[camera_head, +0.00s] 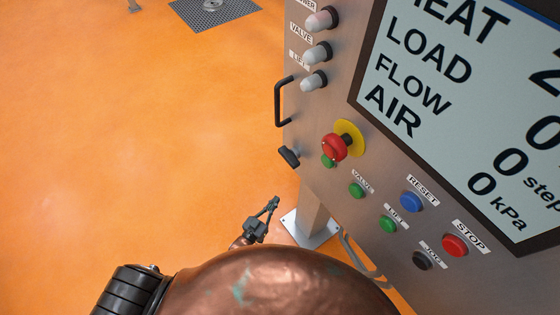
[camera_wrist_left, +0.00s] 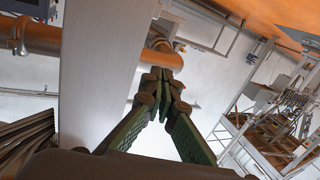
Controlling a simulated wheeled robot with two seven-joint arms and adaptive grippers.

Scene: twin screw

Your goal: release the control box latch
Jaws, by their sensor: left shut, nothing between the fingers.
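The control box (camera_head: 330,95) is a grey metal cabinet on the right of the head view, with a large screen on its face. A black latch knob (camera_head: 289,156) sits at its left edge, below a black bar handle (camera_head: 281,101). My left gripper (camera_head: 273,203) is below the latch knob in the picture and apart from it. In the left wrist view, its green-padded fingers (camera_wrist_left: 162,75) come together at the tips with nothing between them. The latch is not recognisable in that view. My right gripper is not in view.
The panel carries a red emergency button (camera_head: 335,147) on a yellow ring, green buttons (camera_head: 357,190), a blue button (camera_head: 411,201) and a red stop button (camera_head: 455,245). A post with a base plate (camera_head: 311,229) stands under the box. The orange floor (camera_head: 130,130) at left is mostly clear.

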